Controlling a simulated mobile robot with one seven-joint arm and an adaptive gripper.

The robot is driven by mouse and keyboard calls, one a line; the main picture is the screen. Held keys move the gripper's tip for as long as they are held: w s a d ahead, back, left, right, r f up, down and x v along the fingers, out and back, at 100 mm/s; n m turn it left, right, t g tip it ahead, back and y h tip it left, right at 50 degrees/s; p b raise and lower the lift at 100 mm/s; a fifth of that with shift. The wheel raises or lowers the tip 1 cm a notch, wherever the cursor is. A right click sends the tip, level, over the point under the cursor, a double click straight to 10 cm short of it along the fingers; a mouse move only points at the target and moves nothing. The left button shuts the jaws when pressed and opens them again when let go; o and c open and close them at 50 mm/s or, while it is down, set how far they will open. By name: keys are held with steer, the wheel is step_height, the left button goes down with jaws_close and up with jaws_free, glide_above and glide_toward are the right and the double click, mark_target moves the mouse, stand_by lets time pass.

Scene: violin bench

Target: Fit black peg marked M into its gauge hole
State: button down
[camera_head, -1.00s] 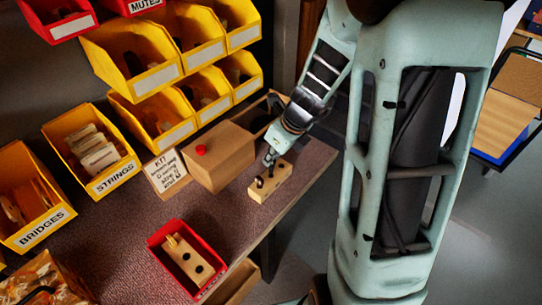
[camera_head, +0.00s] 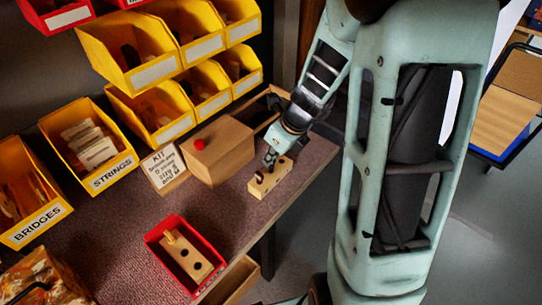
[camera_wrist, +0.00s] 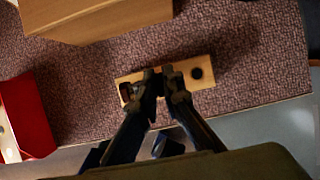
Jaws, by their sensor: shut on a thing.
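The pale wooden gauge block (camera_head: 282,177) lies on the bench near its right edge; it also shows in the wrist view (camera_wrist: 208,88). My gripper (camera_head: 269,164) points down over the middle of the block. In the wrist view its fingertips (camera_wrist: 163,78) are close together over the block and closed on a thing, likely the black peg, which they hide. A dark round hole (camera_wrist: 196,73) shows right of the fingers. A dark piece or opening (camera_wrist: 125,92) shows at the block's left end. I cannot read an M or tell whether the held thing is in a hole.
A red bin (camera_head: 152,240) holds another light block with dark holes. Yellow bins line the back. The bench's edge runs close to the block.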

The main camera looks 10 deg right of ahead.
steer(key=shift+f+b, duration=0.8)
steer(key=shift+f, duration=0.35)
steer(key=c, duration=2)
jaws_free()
steer(key=shift+r, duration=0.15)
steer(key=v, duration=1.1)
steer(key=shift+s+d+r, duration=0.15)
steer(key=shift+r, duration=0.2)
